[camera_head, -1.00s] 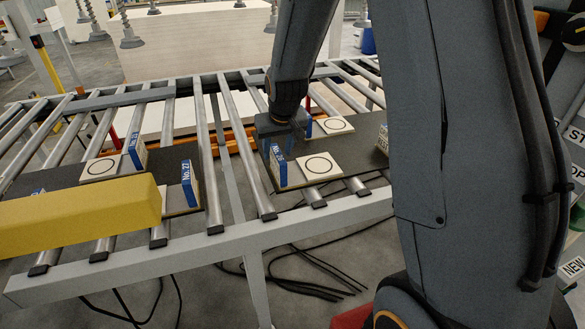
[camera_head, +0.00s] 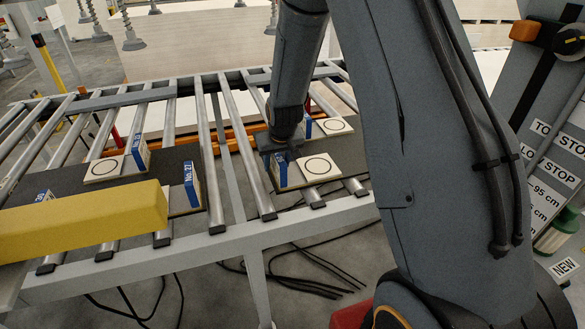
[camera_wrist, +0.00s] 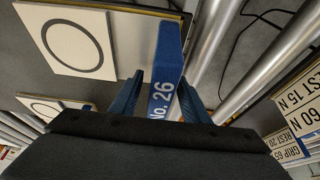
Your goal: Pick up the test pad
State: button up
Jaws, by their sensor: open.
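A ring-marked white pad (camera_head: 317,167) lies on the dark board, with an upright blue-labelled plate (camera_head: 279,170) at its left side. In the wrist view the ringed pad (camera_wrist: 68,40) is at the upper left, and the blue plate (camera_wrist: 165,75) reads No. 26. My gripper (camera_head: 279,156) is lowered over this plate. In the wrist view the open gripper (camera_wrist: 160,90) has one finger on each side of the blue plate. I cannot tell whether either finger touches it. My gripper partly hides the plate's top in the head view.
Similar ringed pads with blue plates lie behind (camera_head: 334,126) and on the left board (camera_head: 104,169). A yellow beam (camera_head: 85,225) crosses the left front. The roller conveyor (camera_head: 240,150) has gaps between its rollers. Suction cups (camera_head: 133,41) hang behind.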

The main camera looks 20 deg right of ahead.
jog(key=shift+f, duration=0.3)
dwell(0.4)
jog(key=shift+c, duration=0.3)
grip_shut()
